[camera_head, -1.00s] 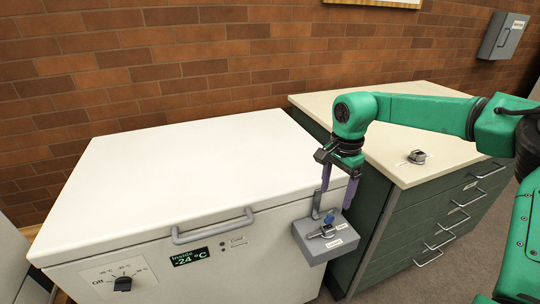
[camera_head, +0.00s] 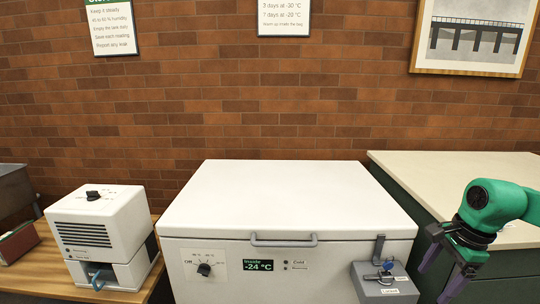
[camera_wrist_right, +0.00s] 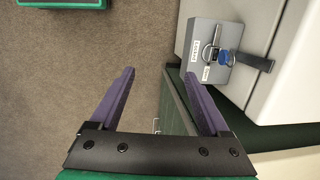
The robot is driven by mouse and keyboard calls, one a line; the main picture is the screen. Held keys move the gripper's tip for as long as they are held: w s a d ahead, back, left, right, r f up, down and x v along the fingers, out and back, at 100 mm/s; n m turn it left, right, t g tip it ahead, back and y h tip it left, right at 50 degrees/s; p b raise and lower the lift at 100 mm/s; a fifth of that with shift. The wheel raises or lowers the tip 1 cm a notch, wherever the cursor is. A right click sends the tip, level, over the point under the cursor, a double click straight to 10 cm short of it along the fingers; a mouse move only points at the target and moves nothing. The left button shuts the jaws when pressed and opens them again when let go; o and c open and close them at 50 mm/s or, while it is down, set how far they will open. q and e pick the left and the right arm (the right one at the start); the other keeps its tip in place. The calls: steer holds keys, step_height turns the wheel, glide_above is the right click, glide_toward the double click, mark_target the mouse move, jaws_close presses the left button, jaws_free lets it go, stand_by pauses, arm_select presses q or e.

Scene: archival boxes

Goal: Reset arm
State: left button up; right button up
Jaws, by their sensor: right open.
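My right arm is green with a black gripper and purple fingers. In the head view the right gripper (camera_head: 448,276) hangs at the lower right, beside the grey lock box on the chest freezer and apart from it. In the right wrist view its two fingers (camera_wrist_right: 158,95) are spread, with nothing between them. The grey lock box (camera_head: 386,284) with a blue key is on the freezer's front right; it also shows in the wrist view (camera_wrist_right: 208,62). My left gripper is not in view.
The white chest freezer (camera_head: 285,195) is closed and its display reads -24 °C. A green cabinet with a cream top (camera_head: 455,175) stands to its right. A white machine (camera_head: 98,220) sits on a wooden table at left. Open floor (camera_wrist_right: 70,80) shows in the wrist view.

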steer(key=w+d+f+m+t+y+p, duration=0.15)
steer(key=d+f+m+t, duration=0.25)
steer(key=d+m, duration=0.45)
steer(key=w+d+f+m+t+p, duration=0.1)
steer(key=d+f+m+t+p, duration=0.15)
steer(key=d+m+t, duration=0.45)
steer(key=s+d+f+m+g+h+p, duration=0.1)
steer(key=s+d+f+m+h, duration=0.15)
steer(key=s+f+m, duration=0.55)
steer(key=s+d+f+m+g+h+p, duration=0.1)
steer(key=s+d+f+m+g+h, duration=0.2)
steer(key=f+m, duration=0.9)
steer(key=s+a+f+m+g+p, duration=0.25)
steer(key=s+a+f+m, duration=0.7)
steer(key=s+f, duration=0.5)
arm_select(q)
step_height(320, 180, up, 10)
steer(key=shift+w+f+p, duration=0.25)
steer(key=shift+p, duration=0.15)
arm_select(e)
steer(key=s+a+f+m+g+y, duration=0.1)
steer(key=s+a+f+m+g, duration=0.1)
steer(key=a, duration=0.8)
steer(key=s+a+f+m+g+y, duration=0.1)
steer(key=s+a+f+m, duration=0.3)
steer(key=s+a, duration=0.5)
step_height(320, 180, down, 2)
steer(key=shift+a+f+g+y, duration=0.25)
steer(key=shift+a+g+y, duration=0.05)
steer(key=shift+a+g, duration=0.65)
